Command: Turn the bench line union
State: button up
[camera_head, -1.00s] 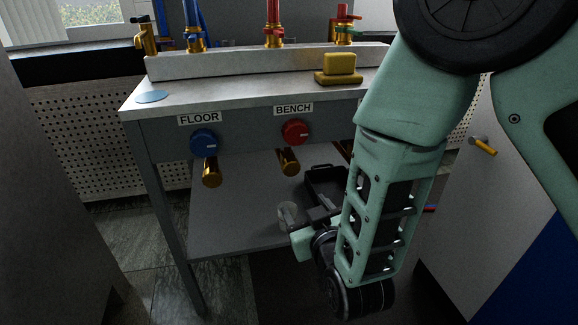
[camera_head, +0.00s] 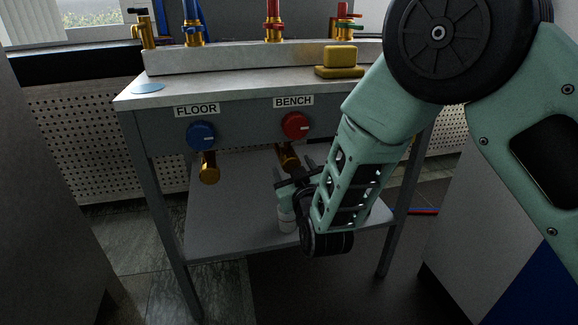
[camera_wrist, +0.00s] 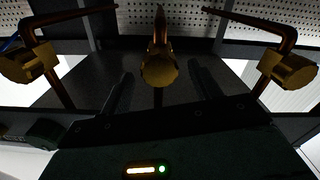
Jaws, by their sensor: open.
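The bench line union is a brass fitting (camera_head: 287,157) on a pipe stub under the red knob (camera_head: 295,126) and the BENCH label (camera_head: 293,101). In the wrist view the union's faceted brass end (camera_wrist: 160,69) faces the camera in the middle. My gripper (camera_head: 296,175) is just below and in front of it. In the wrist view its two dark fingers (camera_wrist: 160,88) stand apart, one on each side of the union, with a gap on both sides. Whether the fingertips reach past the union's end, I cannot tell. My gripper hides part of the pipe in the head view.
The FLOOR line's brass union (camera_head: 209,172) hangs to the left under a blue knob (camera_head: 201,135). In the wrist view, brass unions flank mine at left (camera_wrist: 30,63) and right (camera_wrist: 287,70). A grey lower shelf (camera_head: 225,215) lies beneath. A yellow block (camera_head: 340,60) sits on top.

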aim_at(292, 165)
jog(key=shift+b+x, duration=0.55)
jog(key=shift+x, duration=1.75)
jog(key=c, duration=1)
jog(key=shift+d+m, duration=0.1)
jog(key=shift+m, duration=1.4)
jog(key=o, duration=1)
jog(key=shift+s, duration=0.1)
jog(key=p+v, duration=0.5)
jog(key=v, duration=1.2)
